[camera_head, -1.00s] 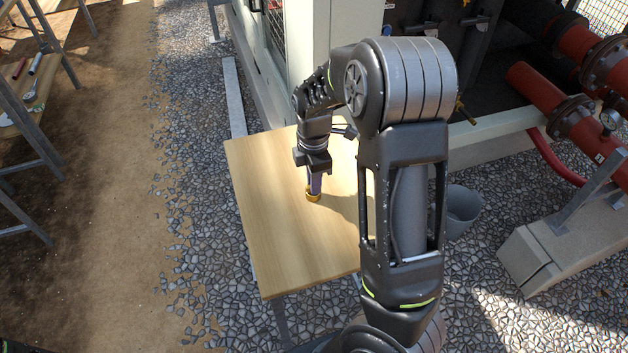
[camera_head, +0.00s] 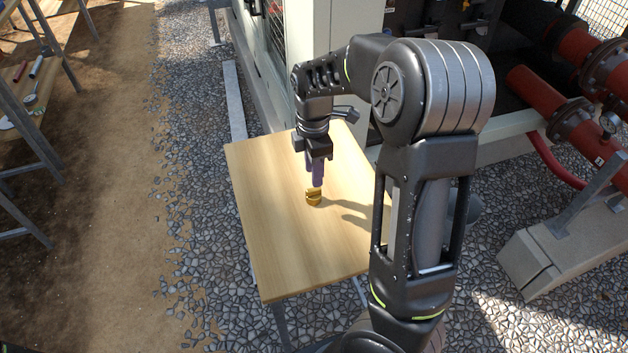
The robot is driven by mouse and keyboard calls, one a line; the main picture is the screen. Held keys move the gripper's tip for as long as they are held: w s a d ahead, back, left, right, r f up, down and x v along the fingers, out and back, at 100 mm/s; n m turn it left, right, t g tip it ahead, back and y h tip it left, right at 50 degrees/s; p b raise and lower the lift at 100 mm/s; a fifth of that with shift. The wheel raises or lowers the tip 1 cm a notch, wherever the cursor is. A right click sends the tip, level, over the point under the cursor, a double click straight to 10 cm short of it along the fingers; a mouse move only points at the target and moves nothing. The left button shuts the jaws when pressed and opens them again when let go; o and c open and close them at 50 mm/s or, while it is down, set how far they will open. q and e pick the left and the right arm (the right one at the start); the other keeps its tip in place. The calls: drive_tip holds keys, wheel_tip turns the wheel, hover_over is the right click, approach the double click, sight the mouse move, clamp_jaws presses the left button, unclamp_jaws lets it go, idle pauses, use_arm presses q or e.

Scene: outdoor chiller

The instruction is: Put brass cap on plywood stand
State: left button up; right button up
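The brass cap (camera_head: 314,198) rests on the wooden top of the plywood stand (camera_head: 270,240), near its middle. My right gripper (camera_head: 316,184) points down just above the cap, with its purple fingers close over the cap's top edge. The fingers show at slightly different positions and look apart, with nothing between them. The cap stands on the wood below the fingertips. My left gripper is not in view.
A chiller cabinet (camera_head: 292,60) stands behind the stand, with red pipes (camera_head: 548,95) and a concrete block (camera_head: 545,250) to the right. A workbench with tools (camera_head: 35,70) is at the far left. Gravel surrounds the stand, and most of its top is bare.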

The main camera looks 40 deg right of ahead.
wheel_tip(320, 180, up, 7)
drive_tip(key=shift+f, duration=0.2)
drive_tip(key=shift+a+f, duration=0.1)
idle(0.8)
